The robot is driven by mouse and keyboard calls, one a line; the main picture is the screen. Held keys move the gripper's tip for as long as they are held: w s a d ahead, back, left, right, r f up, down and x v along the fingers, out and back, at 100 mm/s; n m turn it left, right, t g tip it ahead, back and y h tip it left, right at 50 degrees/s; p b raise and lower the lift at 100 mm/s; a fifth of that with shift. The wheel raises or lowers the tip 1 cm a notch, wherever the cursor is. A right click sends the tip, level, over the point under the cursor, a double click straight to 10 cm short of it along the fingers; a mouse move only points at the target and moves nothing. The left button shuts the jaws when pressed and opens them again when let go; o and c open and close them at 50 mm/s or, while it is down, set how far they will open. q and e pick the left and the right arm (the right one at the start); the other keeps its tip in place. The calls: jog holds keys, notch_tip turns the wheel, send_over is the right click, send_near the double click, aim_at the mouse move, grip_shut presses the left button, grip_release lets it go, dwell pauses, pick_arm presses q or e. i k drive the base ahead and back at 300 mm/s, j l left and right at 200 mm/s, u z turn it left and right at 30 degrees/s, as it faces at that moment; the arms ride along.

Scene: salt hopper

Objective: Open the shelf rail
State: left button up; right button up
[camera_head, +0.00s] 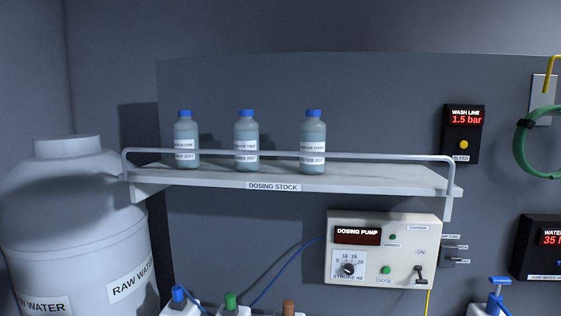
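The shelf rail (385,156) is a thin grey bar along the front of the wall shelf. It bends down at both ends to the shelf and stands raised across the front of the bottles. The shelf (400,181) carries a label reading DOSING STOCK. Three blue-capped bottles stand upright on it behind the rail: the left bottle (185,134), the middle bottle (246,135) and the right bottle (313,136). Neither of my grippers shows in the head view.
A large white RAW WATER tank (75,220) stands at the left, close to the shelf's left end. A dosing pump box (380,262) is mounted below the shelf. A wash line display (463,134) and a green hose (522,160) are at the right. Several capped containers show along the bottom edge.

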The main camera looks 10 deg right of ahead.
aim_at(448, 159)
jog(key=i+j+z, duration=0.15)
jog(key=j, duration=0.35)
jog(key=i+j+z, duration=0.1)
jog(key=j, duration=0.45)
jog(key=i+j+z, duration=0.15)
jog(key=j, duration=0.4)
jog(key=i+j+z, duration=0.15)
jog(key=j, duration=0.4)
jog(key=l, duration=0.95)
jog(key=k, duration=0.05)
